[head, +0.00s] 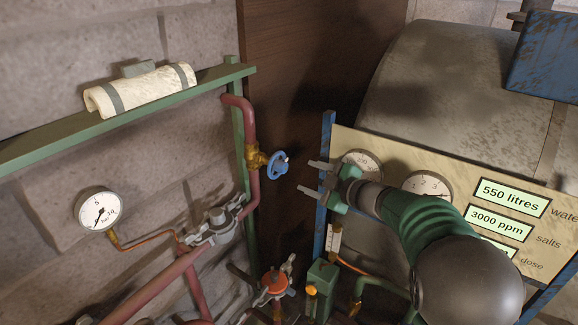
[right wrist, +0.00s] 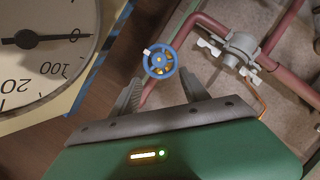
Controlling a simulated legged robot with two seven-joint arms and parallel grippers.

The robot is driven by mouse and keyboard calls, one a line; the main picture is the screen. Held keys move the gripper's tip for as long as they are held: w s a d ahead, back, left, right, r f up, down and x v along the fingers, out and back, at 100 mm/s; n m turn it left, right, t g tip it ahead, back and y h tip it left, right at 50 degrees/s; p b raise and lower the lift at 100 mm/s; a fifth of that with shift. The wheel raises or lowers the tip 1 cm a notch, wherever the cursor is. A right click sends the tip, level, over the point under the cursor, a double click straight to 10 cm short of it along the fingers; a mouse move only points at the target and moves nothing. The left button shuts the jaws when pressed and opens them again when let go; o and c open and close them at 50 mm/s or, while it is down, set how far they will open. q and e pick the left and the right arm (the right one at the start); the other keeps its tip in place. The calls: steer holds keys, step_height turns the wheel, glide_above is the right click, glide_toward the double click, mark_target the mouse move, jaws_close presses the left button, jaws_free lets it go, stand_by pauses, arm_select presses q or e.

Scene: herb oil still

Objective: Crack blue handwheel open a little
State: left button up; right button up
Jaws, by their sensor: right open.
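The blue handwheel (head: 278,164) sits on a brass valve (head: 256,158) on the vertical red pipe in the head view. In the right wrist view the handwheel (right wrist: 161,61) lies ahead of the fingertips, roughly midway between them, with a pale mark on its rim. My right gripper (head: 312,177) is open and empty, just to the right of the handwheel in the head view and apart from it. The right wrist view shows its two fingers (right wrist: 164,90) spread. My left gripper is not in view.
A panel (head: 465,190) with dials and green displays stands close behind my right arm. A pressure gauge (head: 98,211) and a clamp fitting (head: 215,226) are at left. A green shelf rail (head: 140,113) bears a cream roll (head: 140,90). An orange-red knob (head: 274,282) is below.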

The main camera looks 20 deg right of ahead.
mark_target(285, 169)
steer(key=p+x, duration=0.2)
steer(key=x, duration=0.7)
steer(key=shift+w+a+r, duration=0.1)
steer(key=shift+w, duration=0.5)
steer(key=shift+w+f, duration=0.15)
steer(key=shift+f, duration=0.2)
steer(key=shift+a, duration=0.1)
steer(key=c, duration=0.7)
jaws_close()
